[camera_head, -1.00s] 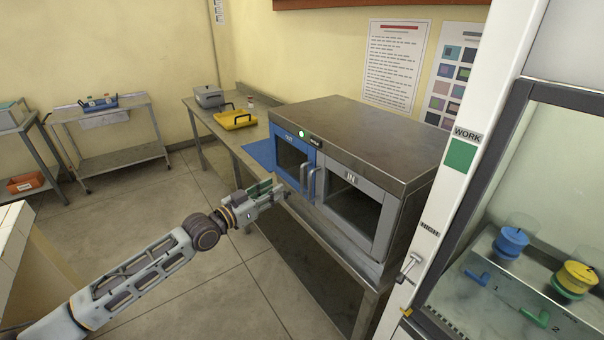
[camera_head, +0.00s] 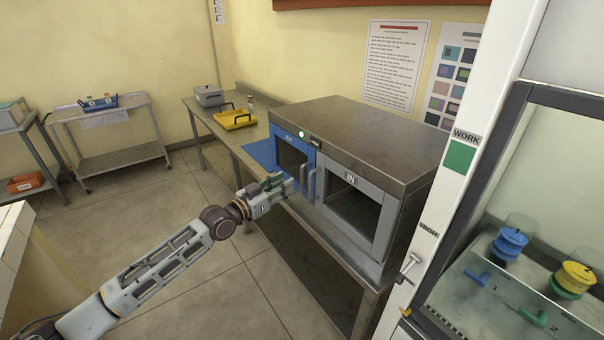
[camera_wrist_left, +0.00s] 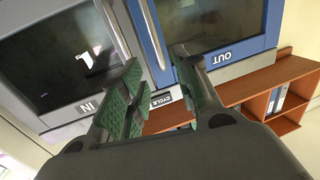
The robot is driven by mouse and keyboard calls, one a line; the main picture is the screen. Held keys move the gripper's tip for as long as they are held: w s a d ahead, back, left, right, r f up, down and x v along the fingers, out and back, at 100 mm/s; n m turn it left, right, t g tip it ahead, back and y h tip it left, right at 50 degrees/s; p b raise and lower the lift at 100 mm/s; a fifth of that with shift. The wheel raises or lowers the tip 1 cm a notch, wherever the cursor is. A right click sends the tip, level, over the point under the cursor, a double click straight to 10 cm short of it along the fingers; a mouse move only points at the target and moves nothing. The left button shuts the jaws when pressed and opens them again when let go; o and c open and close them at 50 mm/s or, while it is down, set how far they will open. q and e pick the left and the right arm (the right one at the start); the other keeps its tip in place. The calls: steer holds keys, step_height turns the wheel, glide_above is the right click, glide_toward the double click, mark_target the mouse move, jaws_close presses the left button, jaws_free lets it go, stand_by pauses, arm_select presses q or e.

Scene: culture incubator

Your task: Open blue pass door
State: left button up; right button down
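The blue pass door (camera_head: 282,160), marked OUT, is shut on the left of the steel pass box's front. Its upright bar handle (camera_head: 303,180) stands beside the grey door's handle. In the left wrist view the blue door (camera_wrist_left: 233,50) fills the upper right, and its handle (camera_wrist_left: 152,32) lies just beyond the fingertips, between them in the picture. My left gripper (camera_head: 291,183) is in front of the blue door, close to the handle. It is open and empty, with green finger pads (camera_wrist_left: 157,62) apart. Contact with the handle cannot be told. My right gripper is out of view.
The grey IN door (camera_head: 352,208) is shut on the right. The steel bench (camera_head: 230,145) runs under the box, with a yellow tray (camera_head: 236,124) behind. A tall cabinet (camera_head: 470,150) stands close on the right. The floor at left is clear.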

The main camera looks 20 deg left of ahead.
arm_select(q)
glide_above(302, 191)
steer(key=shift+w+a+p, duration=0.1)
steer(key=shift+w+p, duration=0.2)
steer(key=shift+p, duration=0.1)
stand_by(0.6)
jaws_close()
stand_by(0.4)
